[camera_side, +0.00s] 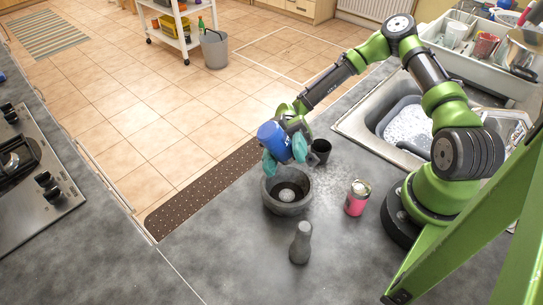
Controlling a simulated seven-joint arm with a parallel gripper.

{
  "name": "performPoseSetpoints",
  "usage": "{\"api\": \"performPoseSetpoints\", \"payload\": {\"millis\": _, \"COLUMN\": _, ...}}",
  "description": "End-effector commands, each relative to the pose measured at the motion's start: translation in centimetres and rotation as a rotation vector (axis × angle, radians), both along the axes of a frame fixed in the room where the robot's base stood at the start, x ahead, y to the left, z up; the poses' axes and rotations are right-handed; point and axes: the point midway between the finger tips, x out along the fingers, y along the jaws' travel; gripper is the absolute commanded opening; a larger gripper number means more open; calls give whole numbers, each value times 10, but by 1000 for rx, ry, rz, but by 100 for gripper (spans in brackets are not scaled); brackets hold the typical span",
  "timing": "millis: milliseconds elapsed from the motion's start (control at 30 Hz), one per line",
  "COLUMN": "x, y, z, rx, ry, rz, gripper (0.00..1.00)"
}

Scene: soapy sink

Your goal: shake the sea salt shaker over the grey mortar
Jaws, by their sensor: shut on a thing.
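My gripper (285,156), with teal fingers, is shut on a blue cylinder (273,139), which I take to be the sea salt shaker. I cannot read its label. It is held tilted in the air, above the far rim of the grey mortar as seen here. The grey mortar (287,205) is a wide round bowl standing on the dark counter. A pale rounded thing lies in its dark inside; I cannot tell what it is. No falling salt can be made out.
A black cup (319,152) stands behind the mortar, a pink can (357,198) to its right, and a grey bottle-shaped object (300,243) in front. The sink (349,125) is at the right, the hob (50,215) at the far left.

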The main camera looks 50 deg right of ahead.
Motion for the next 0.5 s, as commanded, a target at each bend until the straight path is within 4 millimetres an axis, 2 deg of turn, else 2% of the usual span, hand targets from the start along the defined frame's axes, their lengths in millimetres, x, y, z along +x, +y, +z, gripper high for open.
{"api": "performPoseSetpoints", "payload": {"millis": 100, "x": 0, "y": 0, "z": 11, "rx": 0, "ry": 1, "rz": 1, "gripper": 14}}
{"api": "performPoseSetpoints", "payload": {"millis": 333, "x": 0, "y": 0, "z": 12, "rx": 1, "ry": 1, "rz": 1, "gripper": 14}}
{"api": "performPoseSetpoints", "payload": {"millis": 433, "x": 0, "y": 0, "z": 5, "rx": 1, "ry": 3, "rz": 1, "gripper": 14}}
{"api": "performPoseSetpoints", "payload": {"millis": 500, "x": 0, "y": 0, "z": -7, "rx": 3, "ry": 5, "rz": 0, "gripper": 14}}
